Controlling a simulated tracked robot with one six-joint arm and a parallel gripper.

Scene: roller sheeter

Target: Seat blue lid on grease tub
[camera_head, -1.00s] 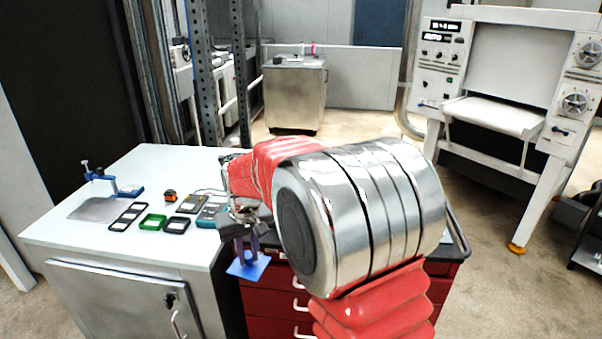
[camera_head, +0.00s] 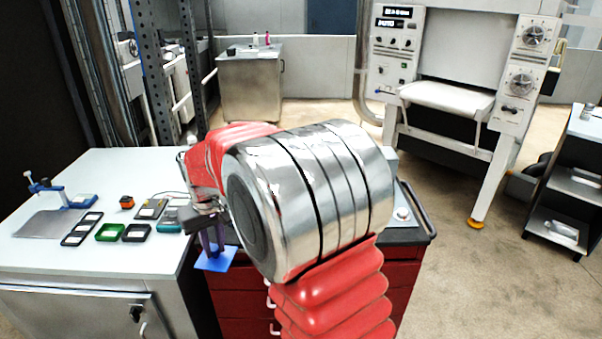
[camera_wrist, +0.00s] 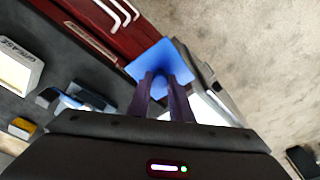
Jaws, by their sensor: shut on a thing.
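The blue lid (camera_head: 214,261) is a flat square plate held by my gripper (camera_head: 211,241), below the fingers and in front of the red cabinet. In the wrist view, the purple fingers (camera_wrist: 163,88) are shut on the lid (camera_wrist: 150,62) at its middle. A pale container with dark lettering, which looks like the grease tub (camera_wrist: 16,68), stands on the dark cabinet top at the left of the wrist view, apart from the lid. Only part of it shows. I cannot make it out in the head view, where my arm covers much of the cabinet top.
The red drawer cabinet (camera_head: 240,312) has protruding handles and a dark top. The white bench (camera_head: 60,255) at left holds a green tray (camera_head: 110,232), an orange item (camera_head: 127,202) and a blue stand (camera_head: 75,200). The roller sheeter (camera_head: 450,95) stands behind; open floor lies at right.

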